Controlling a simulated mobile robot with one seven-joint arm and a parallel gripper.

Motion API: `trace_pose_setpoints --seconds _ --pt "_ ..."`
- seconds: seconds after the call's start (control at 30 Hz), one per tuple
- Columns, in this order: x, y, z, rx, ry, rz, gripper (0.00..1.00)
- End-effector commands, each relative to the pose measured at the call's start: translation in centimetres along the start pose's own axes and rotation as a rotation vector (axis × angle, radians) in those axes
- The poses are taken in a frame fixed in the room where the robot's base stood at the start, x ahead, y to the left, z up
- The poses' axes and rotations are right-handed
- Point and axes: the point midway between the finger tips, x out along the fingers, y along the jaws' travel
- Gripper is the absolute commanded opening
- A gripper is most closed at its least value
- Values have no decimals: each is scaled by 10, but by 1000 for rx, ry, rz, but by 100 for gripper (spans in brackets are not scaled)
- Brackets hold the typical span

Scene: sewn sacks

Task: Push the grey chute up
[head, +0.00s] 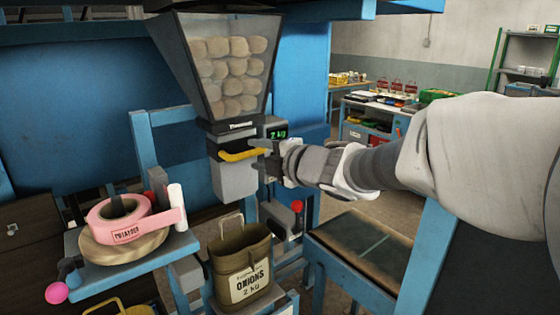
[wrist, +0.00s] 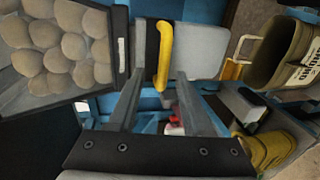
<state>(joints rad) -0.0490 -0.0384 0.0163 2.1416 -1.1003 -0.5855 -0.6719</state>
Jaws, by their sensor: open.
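The grey chute (head: 235,180) hangs below the hopper, with a yellow handle (head: 240,155) across its upper front. In the wrist view the chute (wrist: 204,52) lies just beyond my fingers, and the yellow handle (wrist: 165,45) stands out in front of it. My gripper (head: 266,147) is at the right end of the handle. In the wrist view the fingers of my gripper (wrist: 159,76) are apart, and the near end of the handle appears between their tips. I cannot tell whether they touch it.
The clear hopper (head: 230,62) above holds many potatoes. A green display (head: 278,133) reading 2 kg sits beside my gripper. An open onion sack (head: 248,283) stands below the chute. A pink tape roll (head: 118,222) lies at left, and a red-knobbed lever (head: 297,207) stands below my gripper.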

Motion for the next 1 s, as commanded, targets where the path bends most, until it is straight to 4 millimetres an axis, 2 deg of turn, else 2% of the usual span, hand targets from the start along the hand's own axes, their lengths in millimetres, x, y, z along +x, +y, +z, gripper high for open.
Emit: trace_pose_setpoints --seconds 0.03,0.2,0.5,0.7,1.0 --pt "-12 1 0 -1 -3 3 49" --pt "-46 2 1 -2 -3 4 49" --pt "-99 2 0 0 -2 5 49" --pt "-117 2 0 1 -1 4 49" --pt "-120 1 0 0 1 3 49"
